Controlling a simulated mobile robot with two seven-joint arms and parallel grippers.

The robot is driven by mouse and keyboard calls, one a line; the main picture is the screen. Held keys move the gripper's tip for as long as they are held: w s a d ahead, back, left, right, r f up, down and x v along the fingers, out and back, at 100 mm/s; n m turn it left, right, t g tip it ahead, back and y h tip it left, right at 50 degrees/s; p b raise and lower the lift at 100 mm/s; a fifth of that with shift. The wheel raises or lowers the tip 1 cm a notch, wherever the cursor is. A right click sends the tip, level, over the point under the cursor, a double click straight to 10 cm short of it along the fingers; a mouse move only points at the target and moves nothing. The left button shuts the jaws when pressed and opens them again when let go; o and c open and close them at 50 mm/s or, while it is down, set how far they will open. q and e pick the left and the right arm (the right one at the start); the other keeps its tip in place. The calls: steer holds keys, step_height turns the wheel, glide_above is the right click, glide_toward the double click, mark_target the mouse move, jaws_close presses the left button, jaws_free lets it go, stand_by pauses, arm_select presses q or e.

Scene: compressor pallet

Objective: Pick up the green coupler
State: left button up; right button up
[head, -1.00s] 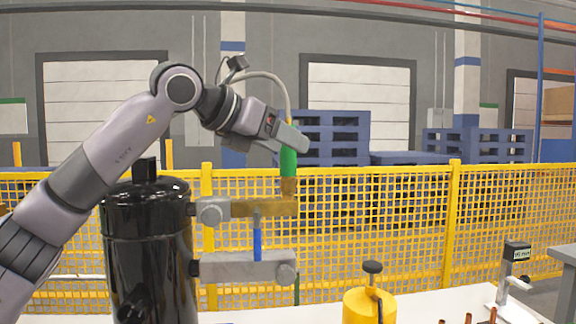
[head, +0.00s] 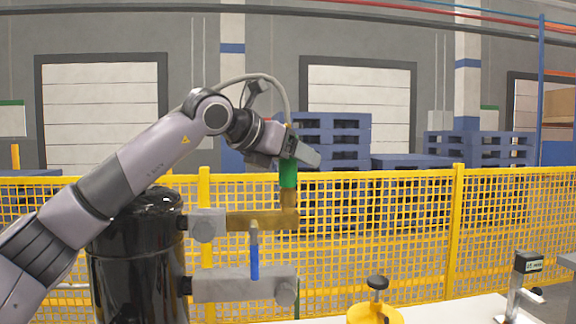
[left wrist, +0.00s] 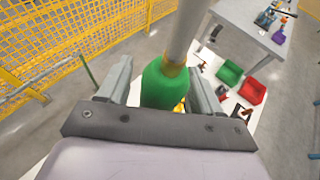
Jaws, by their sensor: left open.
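The green coupler (head: 288,174) stands upright on a brass fitting (head: 289,209) at the right end of the brass pipe, with a grey hose (head: 277,84) rising from its top. My left gripper (head: 304,155) is at the coupler's upper part, partly covering it in the head view. In the left wrist view the coupler (left wrist: 163,86) sits between the two open fingers (left wrist: 160,70), with the hose running up and away. Gaps show on both sides of it. My right gripper is not in view.
The black compressor tank (head: 137,262) stands at left, with a grey valve block and blue handle (head: 254,262) below the brass pipe. A yellow canister (head: 374,313) stands at lower right. Yellow mesh fence (head: 380,230) runs behind. The left wrist view shows green (left wrist: 229,73) and red (left wrist: 252,90) bins.

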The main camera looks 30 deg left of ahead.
arm_select(q)
steer(key=shift+w+f, duration=0.1)
steer(key=shift+w, duration=0.05)
steer(key=c, duration=1.2)
